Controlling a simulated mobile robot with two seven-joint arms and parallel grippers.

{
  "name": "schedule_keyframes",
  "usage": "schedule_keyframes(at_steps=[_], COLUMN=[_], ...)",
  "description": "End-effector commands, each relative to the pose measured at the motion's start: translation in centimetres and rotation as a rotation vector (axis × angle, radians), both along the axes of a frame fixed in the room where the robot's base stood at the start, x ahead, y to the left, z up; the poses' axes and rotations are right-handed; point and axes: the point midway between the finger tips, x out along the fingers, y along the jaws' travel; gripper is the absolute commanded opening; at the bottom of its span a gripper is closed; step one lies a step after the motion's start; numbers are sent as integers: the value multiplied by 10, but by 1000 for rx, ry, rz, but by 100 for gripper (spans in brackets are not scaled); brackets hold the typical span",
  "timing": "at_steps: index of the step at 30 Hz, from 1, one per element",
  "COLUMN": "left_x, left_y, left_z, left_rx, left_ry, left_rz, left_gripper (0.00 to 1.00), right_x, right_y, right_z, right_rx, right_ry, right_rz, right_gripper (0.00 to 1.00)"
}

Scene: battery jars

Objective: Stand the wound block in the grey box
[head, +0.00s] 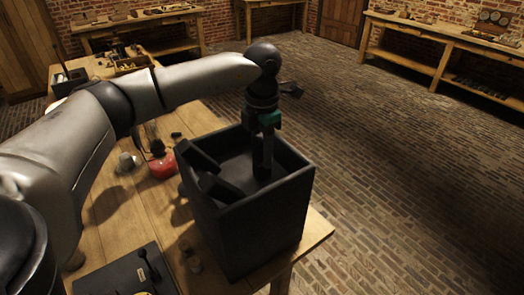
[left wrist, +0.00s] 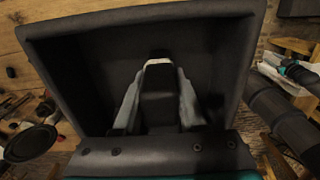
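The grey box (head: 250,222) stands at the table's right end, open at the top. My left gripper (head: 263,158) reaches down into it from above. In the left wrist view, the gripper's pale fingers (left wrist: 158,105) lie on either side of a dark block (left wrist: 160,100) with a whitish far end (left wrist: 158,62), which looks like the wound block. The fingers seem closed on it, inside the walls of the box (left wrist: 90,40). Whether its lower end touches the floor is hidden. Two dark bars (head: 218,187) show at the box's left inside. My right gripper is not in view.
A red round object (head: 162,166) and a whitish cup-like piece (head: 127,162) stand on the table left of the box. A dark plate with a lever (head: 135,272) lies in front. Open brick floor (head: 400,190) lies to the right.

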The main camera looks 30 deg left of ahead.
Motion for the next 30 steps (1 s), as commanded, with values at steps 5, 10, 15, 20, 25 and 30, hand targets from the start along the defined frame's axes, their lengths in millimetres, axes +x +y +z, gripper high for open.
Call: schedule_keyframes(at_steps=[5,10,15,20,25,30], left_x=[0,0,0,1,1,1], left_y=[0,0,0,0,0,-1], left_z=[0,0,2,16,52,88], left_rx=[0,0,0,-2,-2,-1], left_ry=[0,0,0,-4,-7,-5], left_rz=[0,0,0,0,-1,-1], left_gripper=[61,70,70,70,70,70], right_x=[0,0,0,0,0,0], right_y=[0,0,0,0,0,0], right_z=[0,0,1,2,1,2], right_rx=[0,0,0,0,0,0], right_ry=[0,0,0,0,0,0], right_rz=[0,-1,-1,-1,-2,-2], right_gripper=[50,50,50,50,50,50])
